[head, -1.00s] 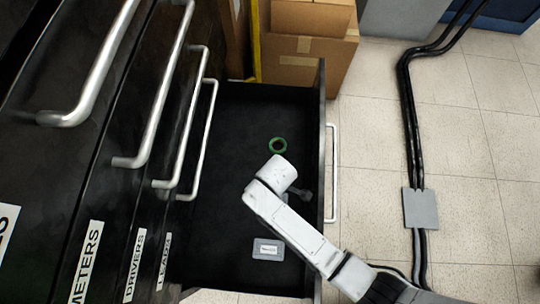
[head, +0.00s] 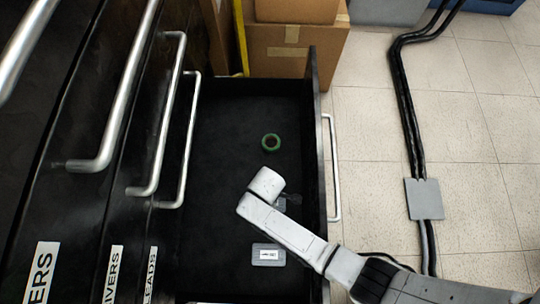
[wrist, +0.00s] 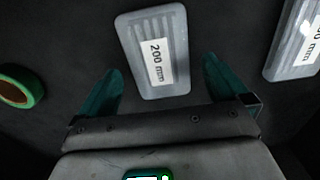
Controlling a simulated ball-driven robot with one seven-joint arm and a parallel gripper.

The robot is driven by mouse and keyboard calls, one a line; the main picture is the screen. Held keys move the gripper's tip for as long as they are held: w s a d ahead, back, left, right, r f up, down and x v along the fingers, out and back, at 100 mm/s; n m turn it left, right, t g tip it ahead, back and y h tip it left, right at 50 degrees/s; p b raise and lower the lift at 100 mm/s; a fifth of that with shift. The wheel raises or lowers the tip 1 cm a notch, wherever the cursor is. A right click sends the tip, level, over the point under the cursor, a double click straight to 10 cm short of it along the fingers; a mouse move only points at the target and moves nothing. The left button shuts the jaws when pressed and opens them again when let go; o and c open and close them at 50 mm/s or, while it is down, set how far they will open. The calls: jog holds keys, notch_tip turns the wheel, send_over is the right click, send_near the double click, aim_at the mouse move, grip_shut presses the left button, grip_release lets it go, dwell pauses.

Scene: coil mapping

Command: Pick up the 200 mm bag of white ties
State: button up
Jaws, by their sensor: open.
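A flat, pale translucent bag (wrist: 170,80) with white strips and a label reading "200 mm" lies on the dark drawer floor, beyond and between the fingertips in the wrist view. In the head view this bag (head: 281,205) is mostly hidden behind my arm's end. My gripper (wrist: 160,72) is open, with dark teal fingers to either side of the bag's near end. I cannot tell its height above the bag. A second similar bag (wrist: 297,42) lies at the right in the wrist view, its label cut off. The head view shows this second bag (head: 268,262) whole.
A green tape roll (head: 271,142) lies in the open drawer, on the wrist view's left side. Cabinet handles (head: 190,140) jut out at left. Cardboard boxes (head: 290,60) stand behind the drawer.

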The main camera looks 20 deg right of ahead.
jog(key=shift+f, duration=0.75)
jog(key=shift+r, duration=0.1)
jog(key=c, duration=1.1)
